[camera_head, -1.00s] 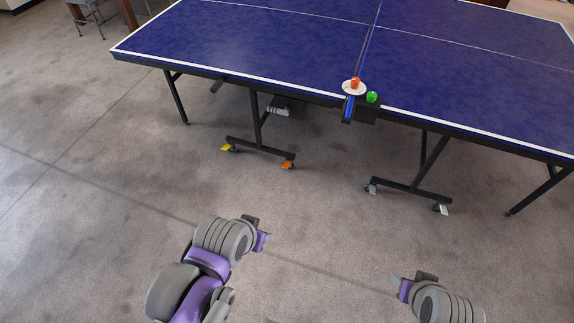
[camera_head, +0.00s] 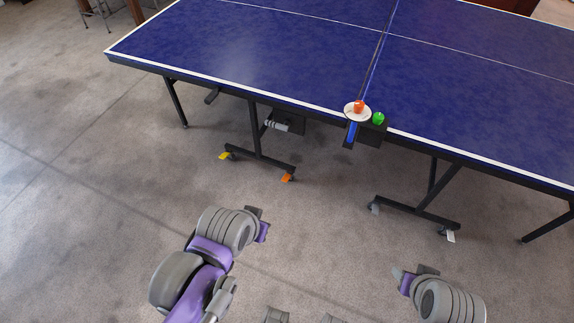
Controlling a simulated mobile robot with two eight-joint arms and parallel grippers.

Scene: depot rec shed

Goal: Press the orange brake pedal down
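The orange brake pedal (camera_head: 287,177) is a small tab at a caster on the near end of the table's left leg base, close to the floor. It looks tilted; how far it is pressed I cannot tell. My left gripper (camera_head: 263,231) is above the floor, nearer to me than the pedal and a little left of it, apart from it. My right gripper (camera_head: 398,274) is farther right and also apart from the pedal. The fingers of both are too small and side-on to tell open from shut.
A yellow pedal (camera_head: 224,156) is at the other end of the same leg base. Grey (camera_head: 375,208) and white (camera_head: 450,236) pedals are on the right base. The blue table (camera_head: 230,60) overhangs the legs; an orange and a green item sit at its near edge. The floor before the pedals is clear.

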